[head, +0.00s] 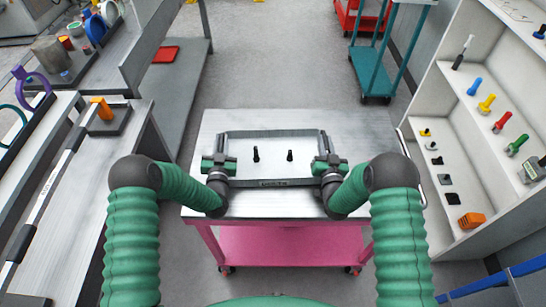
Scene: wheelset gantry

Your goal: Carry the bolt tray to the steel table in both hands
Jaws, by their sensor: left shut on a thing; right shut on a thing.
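The bolt tray (272,183) is a shallow rectangular tray with dark rims, and two black bolts (256,154) (290,155) stand upright in it. It is over the light metal top of a pink cart (280,118); I cannot tell whether it rests on it or hangs just above. My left gripper (222,166) is shut on the tray's left side. My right gripper (327,165) is shut on its right side. The tray looks level. A steel-topped table (85,190) stands at the left, with an orange-handled tool on it.
A shelf unit (470,130) with coloured tools stands at the right. A teal cart (372,70) and a red cart (360,18) stand at the back. Another bench (150,50) is at the back left, with a red tray (166,54). Grey floor is clear behind the pink cart.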

